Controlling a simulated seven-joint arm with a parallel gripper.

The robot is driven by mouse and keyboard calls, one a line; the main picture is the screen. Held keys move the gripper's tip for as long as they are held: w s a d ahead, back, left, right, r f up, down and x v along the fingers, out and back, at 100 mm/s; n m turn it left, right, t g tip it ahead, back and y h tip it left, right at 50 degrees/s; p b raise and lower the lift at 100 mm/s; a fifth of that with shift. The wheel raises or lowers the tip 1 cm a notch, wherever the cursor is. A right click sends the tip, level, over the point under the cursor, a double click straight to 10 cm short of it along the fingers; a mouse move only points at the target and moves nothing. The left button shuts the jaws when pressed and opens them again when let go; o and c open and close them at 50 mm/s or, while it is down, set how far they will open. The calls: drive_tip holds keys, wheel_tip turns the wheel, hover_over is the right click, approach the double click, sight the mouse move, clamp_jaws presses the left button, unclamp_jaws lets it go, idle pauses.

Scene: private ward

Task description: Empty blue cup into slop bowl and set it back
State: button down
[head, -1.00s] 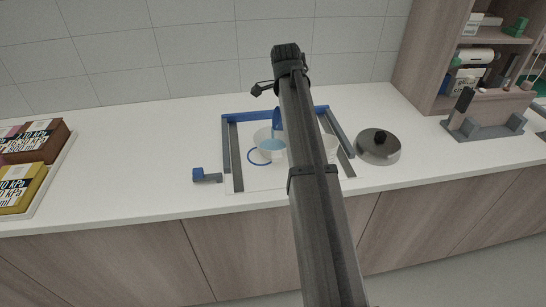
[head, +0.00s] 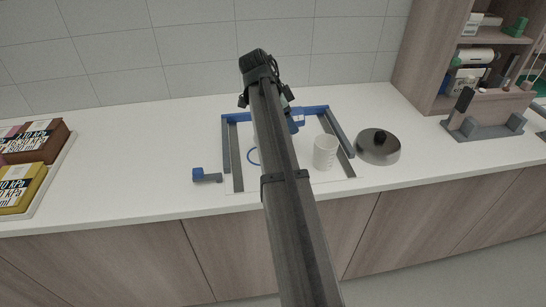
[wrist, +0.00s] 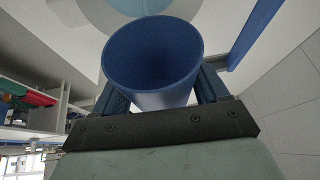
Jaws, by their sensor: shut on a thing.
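My gripper (wrist: 160,92) is shut on the blue cup (wrist: 150,55), with one finger on each side of it. In the wrist view the cup's mouth faces the camera, and I see no liquid on its dark blue inner wall. In the head view the cup (head: 297,118) shows just right of my arm, over the back of the framed area; my arm hides the jaws. A pale bowl with light blue liquid (wrist: 138,6) lies beyond the cup in the wrist view.
A white cup (head: 325,152) stands inside the blue and grey frame (head: 338,130). A lidded metal pot (head: 378,147) stands right of it. A small blue and grey piece (head: 205,175) lies left. Boxes (head: 30,150) sit far left; the counter between is clear.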

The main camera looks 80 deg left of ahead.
drive_tip(key=shift+s, duration=0.1)
drive_tip(key=shift+s+r+t, duration=0.1)
drive_tip(key=shift+s+t, duration=0.05)
drive_tip(key=shift+t, duration=0.25)
drive_tip(key=shift+s+r+t, duration=0.2)
drive_tip(key=shift+r+t, duration=0.1)
drive_tip(key=shift+t, duration=0.5)
drive_tip(key=shift+s, duration=0.1)
drive_tip(key=shift+s+r+t, duration=0.3)
drive_tip(key=shift+s+t, duration=0.05)
drive_tip(key=shift+t, duration=0.75)
drive_tip(key=shift+s, duration=0.15)
drive_tip(key=shift+s+t, duration=0.35)
drive_tip(key=shift+t, duration=0.45)
drive_tip(key=shift+s+r+t, duration=0.1)
drive_tip(key=shift+r+t, duration=0.1)
drive_tip(key=shift+t, duration=0.2)
